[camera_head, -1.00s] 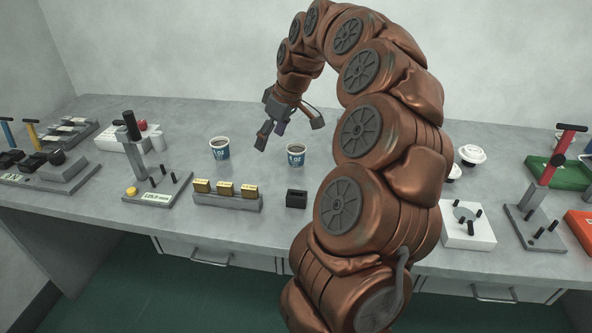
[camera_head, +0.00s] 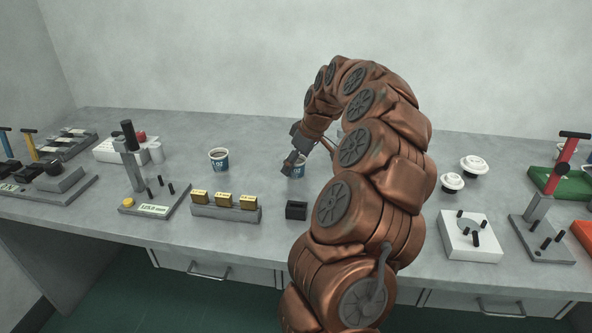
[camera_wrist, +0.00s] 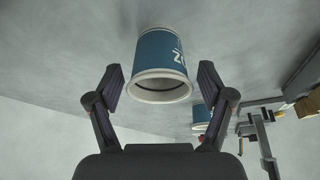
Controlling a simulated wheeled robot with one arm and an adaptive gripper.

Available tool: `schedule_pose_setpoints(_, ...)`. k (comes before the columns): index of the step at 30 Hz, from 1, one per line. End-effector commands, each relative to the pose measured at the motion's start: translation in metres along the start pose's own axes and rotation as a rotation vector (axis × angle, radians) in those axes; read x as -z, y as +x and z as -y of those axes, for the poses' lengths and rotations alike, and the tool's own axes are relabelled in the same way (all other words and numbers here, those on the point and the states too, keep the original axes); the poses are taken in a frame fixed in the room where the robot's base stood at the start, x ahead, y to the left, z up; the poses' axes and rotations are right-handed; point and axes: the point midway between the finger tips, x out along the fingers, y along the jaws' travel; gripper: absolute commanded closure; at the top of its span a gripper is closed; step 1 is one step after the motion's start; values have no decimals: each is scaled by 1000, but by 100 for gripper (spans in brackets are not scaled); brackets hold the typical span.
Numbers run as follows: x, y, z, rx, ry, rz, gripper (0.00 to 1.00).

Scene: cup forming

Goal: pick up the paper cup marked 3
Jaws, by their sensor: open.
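A blue paper cup with a white rim (camera_wrist: 160,58) is just ahead of my gripper (camera_wrist: 161,82) in the wrist view. My gripper is open, with one finger on each side of the rim end of the cup, and no grip shows. In the head view my gripper (camera_head: 291,167) is over this cup (camera_head: 298,173) and hides much of it. A second blue cup (camera_head: 219,160) stands upright to the left on the table; it also shows in the wrist view (camera_wrist: 201,114). Only part of the white print shows, and I cannot read a 3 on either cup.
A grey holder (camera_head: 226,212) with brass blocks and a small black block (camera_head: 296,210) lie in front of the cups. A lever stand (camera_head: 133,165) is at left. White lids (camera_head: 473,165) and a white fixture (camera_head: 468,236) are at right. The table behind the cups is clear.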

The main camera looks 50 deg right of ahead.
Motion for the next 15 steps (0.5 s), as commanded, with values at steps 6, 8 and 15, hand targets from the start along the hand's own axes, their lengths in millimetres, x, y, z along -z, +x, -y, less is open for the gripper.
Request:
schedule_pose_setpoints(6, -1, 20, 0, 3, 1, 2, 20)
schedule_pose_setpoints(8, -1, 21, 0, 2, 1, 2, 20)
schedule_pose_setpoints(15, -1, 20, 0, 1, 1, 1, 32)
